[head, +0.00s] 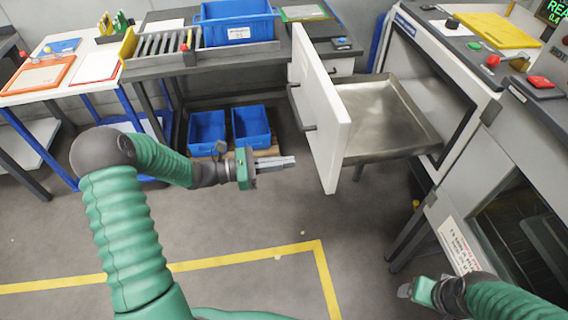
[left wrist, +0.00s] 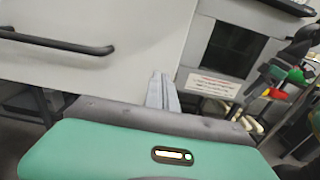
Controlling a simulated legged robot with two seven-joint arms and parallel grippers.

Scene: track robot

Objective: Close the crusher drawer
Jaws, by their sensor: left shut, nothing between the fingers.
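The crusher drawer stands pulled out of its cabinet, with a white front panel (head: 326,128) and a bare metal tray (head: 385,115) behind it. A dark bar handle (head: 301,108) is on the panel's outer face. My left gripper (head: 288,162) is shut and empty, just left of the panel and apart from it in the head view. In the left wrist view the shut fingers (left wrist: 163,92) point toward the white panel (left wrist: 130,65), with the handle (left wrist: 60,42) to their left. My right gripper (head: 408,291) is at the lower right; its fingers are too small to judge.
A blue crate (head: 236,24) stands on that table. A grey machine with a dark window (head: 525,235) stands at the right. The floor in front is clear, with a yellow line (head: 290,250).

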